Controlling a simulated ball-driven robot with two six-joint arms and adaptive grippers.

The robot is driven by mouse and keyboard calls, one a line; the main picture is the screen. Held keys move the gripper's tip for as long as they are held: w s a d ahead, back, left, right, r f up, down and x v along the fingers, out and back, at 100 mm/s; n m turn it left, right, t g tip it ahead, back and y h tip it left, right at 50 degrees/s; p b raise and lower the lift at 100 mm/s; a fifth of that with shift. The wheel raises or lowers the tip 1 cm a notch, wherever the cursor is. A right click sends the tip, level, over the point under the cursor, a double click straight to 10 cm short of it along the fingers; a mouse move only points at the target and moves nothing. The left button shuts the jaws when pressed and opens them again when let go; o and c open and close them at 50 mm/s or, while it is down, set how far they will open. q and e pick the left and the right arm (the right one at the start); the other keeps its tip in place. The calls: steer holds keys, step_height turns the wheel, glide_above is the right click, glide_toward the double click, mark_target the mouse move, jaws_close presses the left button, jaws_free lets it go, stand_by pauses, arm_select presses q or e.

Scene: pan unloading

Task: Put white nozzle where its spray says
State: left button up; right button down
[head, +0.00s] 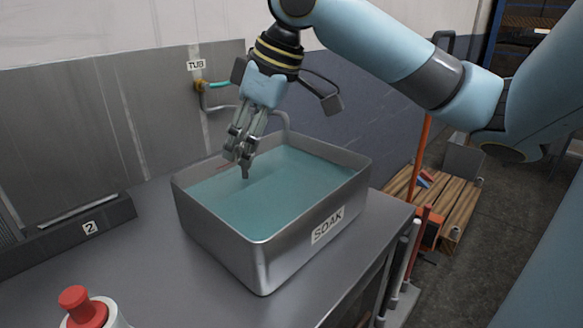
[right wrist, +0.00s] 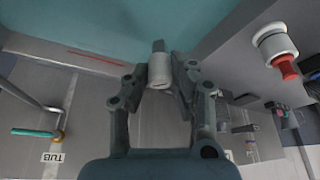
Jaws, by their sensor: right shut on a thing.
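My right gripper (head: 238,156) points down over the water-filled tub labelled SOAK (head: 262,252), with its fingertips low over the water. In the right wrist view the gripper (right wrist: 160,76) is shut on a short white cylinder, the white nozzle (right wrist: 160,71), which has a dark grey tip. In the head view the fingers mostly hide the nozzle, and a small dark tip shows below them. I cannot tell whether it touches the water. No spray shows in either view. My left gripper is not in view.
A sign TUB (head: 196,64) hangs on the wall above a pipe with a teal end (head: 219,84). A dark ledge labelled 2 (head: 75,238) lies at the left. A red-topped white object (head: 86,308) stands at the front left. The metal counter (head: 165,262) is clear between them.

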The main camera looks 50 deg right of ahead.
steer(key=shift+a+f, duration=0.1)
steer(key=shift+f, duration=0.3)
steer(key=shift+a+f, duration=0.15)
steer(key=shift+a, duration=0.05)
step_height(320, 180, down, 10)
steer(key=shift+s+f+b, duration=0.1)
steer(key=shift+b, duration=1)
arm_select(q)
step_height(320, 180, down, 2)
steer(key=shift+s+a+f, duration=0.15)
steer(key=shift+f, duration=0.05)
arm_select(e)
steer(key=c, duration=1.1)
jaws_free()
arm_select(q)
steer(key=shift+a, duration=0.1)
